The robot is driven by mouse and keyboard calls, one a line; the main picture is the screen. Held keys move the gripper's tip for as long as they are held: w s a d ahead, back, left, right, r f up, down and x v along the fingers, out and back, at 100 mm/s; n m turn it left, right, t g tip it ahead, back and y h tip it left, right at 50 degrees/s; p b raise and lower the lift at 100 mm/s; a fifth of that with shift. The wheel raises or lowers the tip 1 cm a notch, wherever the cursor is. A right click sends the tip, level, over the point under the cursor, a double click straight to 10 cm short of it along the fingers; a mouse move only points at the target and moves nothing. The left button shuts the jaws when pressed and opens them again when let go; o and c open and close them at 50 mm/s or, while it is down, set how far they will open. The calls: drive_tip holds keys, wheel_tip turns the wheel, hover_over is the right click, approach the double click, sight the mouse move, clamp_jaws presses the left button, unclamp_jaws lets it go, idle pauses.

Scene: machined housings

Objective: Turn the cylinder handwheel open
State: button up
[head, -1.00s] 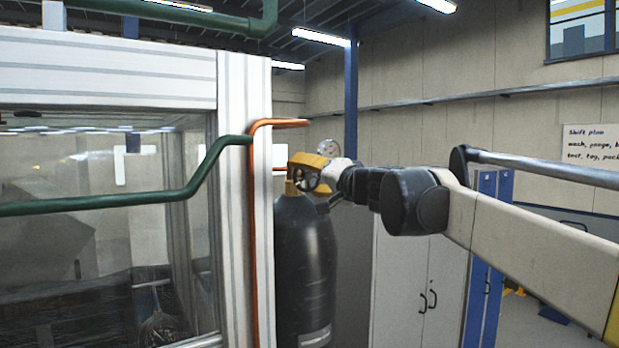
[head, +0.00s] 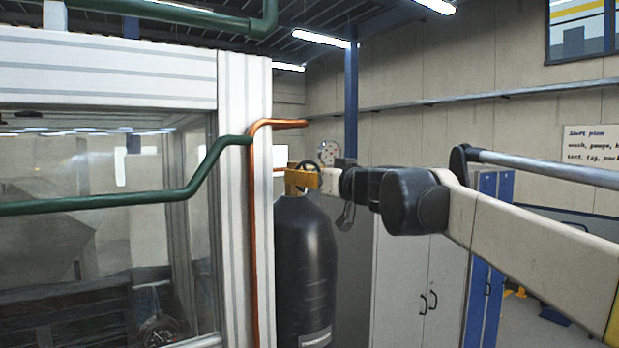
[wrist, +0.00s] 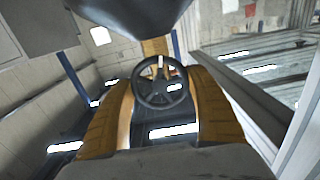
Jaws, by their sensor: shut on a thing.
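The cylinder (head: 305,262) is tall and dark and stands upright beside the white-framed enclosure. Its black spoked handwheel (wrist: 163,86) sits between the two yellow fingers of my gripper (wrist: 162,100) in the wrist view. My gripper is shut on the handwheel rim, one finger on each side. In the head view my gripper (head: 301,180) reaches in from the right at the cylinder's top. Part of the dark wheel rim (head: 310,164) shows above the near finger, which hides the rest. A brass-coloured valve part (wrist: 156,47) shows behind the wheel in the wrist view.
A round gauge (head: 329,151) stands just behind my gripper. An orange pipe (head: 255,230) and a green pipe (head: 120,206) run along the enclosure (head: 245,90) at the left. Grey cabinets (head: 415,275) stand behind my arm.

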drive_tip(key=shift+n, duration=0.6)
drive_tip(key=o, duration=1.2)
drive_tip(key=v, duration=1.2)
